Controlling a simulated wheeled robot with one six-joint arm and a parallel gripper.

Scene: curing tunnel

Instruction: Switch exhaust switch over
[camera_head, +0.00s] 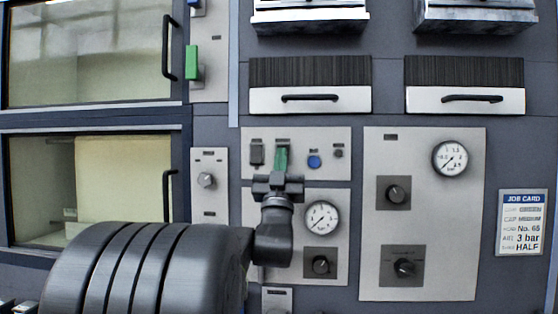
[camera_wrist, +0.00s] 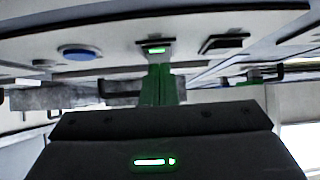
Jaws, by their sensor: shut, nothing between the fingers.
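A small panel (camera_head: 298,172) on the machine front carries two rocker switches, a blue button and a small dark knob. A dark rocker (camera_head: 256,152) is at its left; it also shows in the wrist view (camera_wrist: 225,43). The other rocker (camera_wrist: 155,48), between the dark rocker and the blue button, has a lit green strip. No label is readable, so I cannot tell which is the exhaust switch. My gripper (camera_head: 282,158) has green fingers, shut and empty, in front of the lit rocker and hiding it in the head view. In the wrist view its fingertips (camera_wrist: 158,70) are right by that rocker; contact is unclear.
The blue button (camera_head: 314,161) is close to the right of my fingers. Gauges (camera_head: 321,217) (camera_head: 450,158) and rotary knobs (camera_head: 397,194) are lower and right. Drawer handles (camera_head: 310,98) stick out above. A green block (camera_head: 191,63) is at upper left. A job card (camera_head: 522,222) hangs far right.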

